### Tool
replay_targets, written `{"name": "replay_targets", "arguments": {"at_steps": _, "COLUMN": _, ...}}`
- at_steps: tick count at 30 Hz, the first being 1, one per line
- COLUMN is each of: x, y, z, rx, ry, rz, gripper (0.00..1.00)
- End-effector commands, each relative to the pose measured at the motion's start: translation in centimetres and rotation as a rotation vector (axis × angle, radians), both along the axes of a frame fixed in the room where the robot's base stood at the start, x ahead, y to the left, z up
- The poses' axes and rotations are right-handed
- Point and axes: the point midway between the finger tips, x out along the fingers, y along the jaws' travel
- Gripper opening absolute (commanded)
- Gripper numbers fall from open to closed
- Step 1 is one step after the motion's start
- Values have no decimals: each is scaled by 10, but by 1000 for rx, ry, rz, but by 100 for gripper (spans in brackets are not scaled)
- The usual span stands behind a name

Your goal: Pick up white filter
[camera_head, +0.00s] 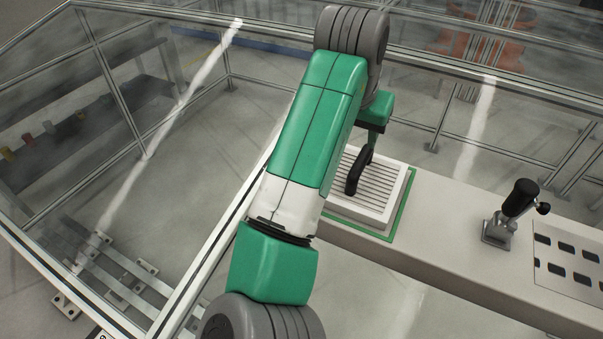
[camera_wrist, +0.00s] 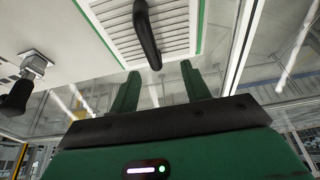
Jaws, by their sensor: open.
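The white filter (camera_head: 385,188) is a square panel with ribbed slats and a black curved handle (camera_head: 353,180). It lies on the grey-white bench inside a green border, partly hidden by my arm in the head view. In the wrist view, the filter (camera_wrist: 177,28) fills the top middle, and its handle (camera_wrist: 147,35) runs down toward my gripper. My gripper (camera_wrist: 160,70) is open, with its two green fingers apart and nothing held. The handle's near end shows between the fingertips in the picture; I cannot tell how far apart in depth they are.
A black-handled lever device (camera_head: 512,208) stands on the bench to the right, beside a plate with several dark slots (camera_head: 570,262). Metal-framed clear fencing surrounds the cell. Open floor lies left of the bench.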

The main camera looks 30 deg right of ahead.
Motion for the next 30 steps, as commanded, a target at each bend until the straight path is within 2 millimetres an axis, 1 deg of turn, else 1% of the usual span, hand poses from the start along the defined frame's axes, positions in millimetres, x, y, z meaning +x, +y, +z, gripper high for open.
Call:
{"name": "replay_targets", "arguments": {"at_steps": 2, "x": 0, "y": -1, "z": -2, "rx": -1, "ry": -1, "rz": 0, "gripper": 47}}
{"name": "replay_targets", "arguments": {"at_steps": 7, "x": 4, "y": -7, "z": -22, "rx": -3, "ry": -1, "rz": 1, "gripper": 47}}
{"name": "replay_targets", "arguments": {"at_steps": 11, "x": 4, "y": -9, "z": -28, "rx": -2, "ry": -2, "rz": 1, "gripper": 47}}
{"name": "replay_targets", "arguments": {"at_steps": 16, "x": 0, "y": -16, "z": -58, "rx": -3, "ry": -1, "rz": 1, "gripper": 47}}
{"name": "replay_targets", "arguments": {"at_steps": 19, "x": 4, "y": -21, "z": -69, "rx": -4, "ry": -2, "rz": 1, "gripper": 47}}
{"name": "replay_targets", "arguments": {"at_steps": 22, "x": 5, "y": -23, "z": -74, "rx": -5, "ry": -3, "rz": 1, "gripper": 47}}
{"name": "replay_targets", "arguments": {"at_steps": 27, "x": 5, "y": -23, "z": -75, "rx": -6, "ry": -3, "rz": 1, "gripper": 47}}
{"name": "replay_targets", "arguments": {"at_steps": 28, "x": 5, "y": -23, "z": -75, "rx": -6, "ry": -3, "rz": 1, "gripper": 43}}
{"name": "replay_targets", "arguments": {"at_steps": 30, "x": 5, "y": -23, "z": -75, "rx": -6, "ry": -4, "rz": 1, "gripper": 29}}
